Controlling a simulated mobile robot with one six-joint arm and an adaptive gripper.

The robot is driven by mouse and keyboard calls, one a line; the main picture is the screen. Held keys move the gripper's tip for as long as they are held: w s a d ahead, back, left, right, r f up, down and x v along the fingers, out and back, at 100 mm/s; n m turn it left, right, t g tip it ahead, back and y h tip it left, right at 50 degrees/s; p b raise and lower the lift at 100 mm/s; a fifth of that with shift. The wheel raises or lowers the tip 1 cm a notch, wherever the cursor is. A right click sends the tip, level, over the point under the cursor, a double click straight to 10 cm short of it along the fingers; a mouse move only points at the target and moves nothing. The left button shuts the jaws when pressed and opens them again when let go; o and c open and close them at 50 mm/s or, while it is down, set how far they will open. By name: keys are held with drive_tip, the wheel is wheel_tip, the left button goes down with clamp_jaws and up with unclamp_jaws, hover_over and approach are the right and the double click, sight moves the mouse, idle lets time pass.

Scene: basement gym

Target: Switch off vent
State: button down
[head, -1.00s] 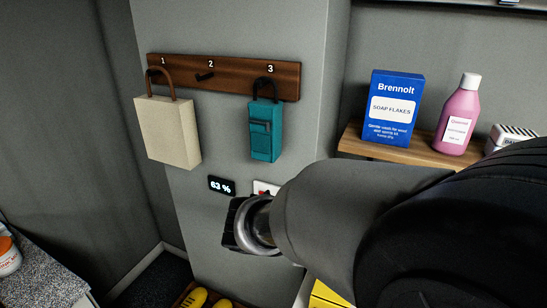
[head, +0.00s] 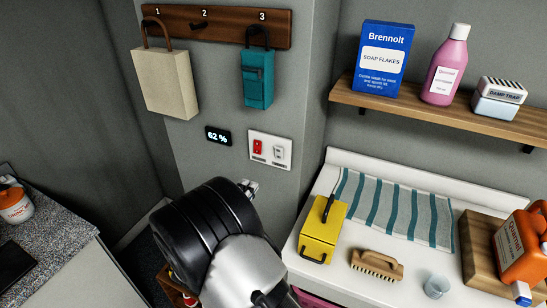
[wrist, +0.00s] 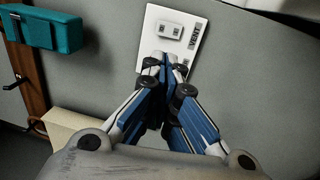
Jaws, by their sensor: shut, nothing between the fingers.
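A white switch plate (head: 285,162) is on the grey wall. It bears a red rocker switch (head: 258,147) on the left and a white rocker switch (head: 279,152) on the right. In the wrist view the plate (wrist: 152,22) is turned on its side; the white switch (wrist: 170,31) shows beside a label reading VENT (wrist: 195,38). The red switch is hidden there behind my fingers. My gripper (head: 250,187) is shut and empty, just below the plate in the head view; in the wrist view its fingertips (wrist: 165,62) overlap the plate. I cannot tell whether they touch it.
A display reading 62 % (head: 218,136) is left of the plate. A cream bag (head: 166,84) and teal bag (head: 258,80) hang above. A shelf (head: 440,108) is at right, above a white counter (head: 335,250) holding a yellow box (head: 320,235) and brush (head: 376,265).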

sight(279, 153)
drive_tip(key=shift+w, duration=0.1)
drive_tip(key=b+x, duration=0.1)
drive_tip(key=x, duration=1.3)
drive_tip(key=shift+d+b, duration=0.1)
drive_tip(key=shift+b, duration=0.25)
